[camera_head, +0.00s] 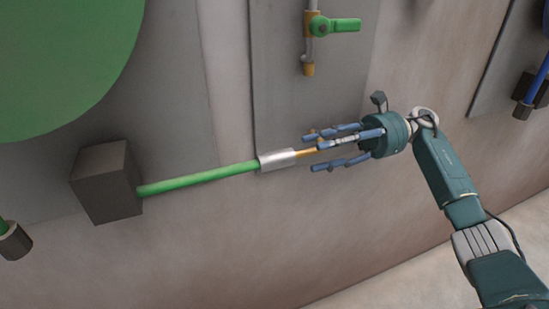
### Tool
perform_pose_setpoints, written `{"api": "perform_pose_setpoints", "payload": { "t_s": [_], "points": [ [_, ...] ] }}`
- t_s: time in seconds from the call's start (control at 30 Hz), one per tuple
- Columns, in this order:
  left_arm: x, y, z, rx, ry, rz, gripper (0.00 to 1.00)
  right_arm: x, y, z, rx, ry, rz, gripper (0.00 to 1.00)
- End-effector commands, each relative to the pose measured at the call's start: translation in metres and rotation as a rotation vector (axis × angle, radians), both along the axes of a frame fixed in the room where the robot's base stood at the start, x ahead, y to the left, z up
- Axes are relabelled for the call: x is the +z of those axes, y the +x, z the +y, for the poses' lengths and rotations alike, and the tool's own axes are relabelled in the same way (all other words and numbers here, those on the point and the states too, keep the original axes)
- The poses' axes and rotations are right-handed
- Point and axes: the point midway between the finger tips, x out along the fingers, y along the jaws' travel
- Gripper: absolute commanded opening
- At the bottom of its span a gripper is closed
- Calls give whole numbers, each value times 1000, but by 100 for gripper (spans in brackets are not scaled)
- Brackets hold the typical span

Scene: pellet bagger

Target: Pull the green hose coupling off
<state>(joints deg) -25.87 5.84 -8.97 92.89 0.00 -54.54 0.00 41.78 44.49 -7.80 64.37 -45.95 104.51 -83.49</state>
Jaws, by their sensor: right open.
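The green hose (200,178) runs from a dark box on the wall to a silver coupling (278,160) at its right end. The coupling sits on a thin brass fitting (306,152) that points to the right. My right gripper (322,150) reaches in from the right. Its blue fingers are spread open near the brass fitting, just right of the coupling. They appear apart from the silver sleeve; whether a finger touches the brass fitting I cannot tell. The fingers partly hide the fitting's right end. My left gripper is not in view.
A dark box (107,183) sits at the hose's left end. A green-handled valve (335,26) with brass pipe parts is on the grey panel (285,90) above. A large green disc (60,60) fills the upper left. The wall below the hose is clear.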

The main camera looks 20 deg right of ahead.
Motion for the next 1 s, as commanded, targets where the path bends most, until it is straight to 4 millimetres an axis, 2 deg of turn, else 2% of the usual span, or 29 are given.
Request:
{"api": "perform_pose_setpoints", "payload": {
  "t_s": [0.3, 0.5, 0.7, 0.93, 1.0],
  "points": [
    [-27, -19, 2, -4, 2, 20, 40, 1, -3, 60, 2, 4, 4, 45],
    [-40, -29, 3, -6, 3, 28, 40, 1, -3, 88, 1, 4, 5, 45],
    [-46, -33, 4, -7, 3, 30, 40, 1, -3, 98, -2, 4, 4, 45],
    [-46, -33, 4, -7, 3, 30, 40, 0, -3, 98, -2, 4, 5, 45],
    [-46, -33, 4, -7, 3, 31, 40, 0, -3, 98, -2, 4, 5, 31]
  ]
}}
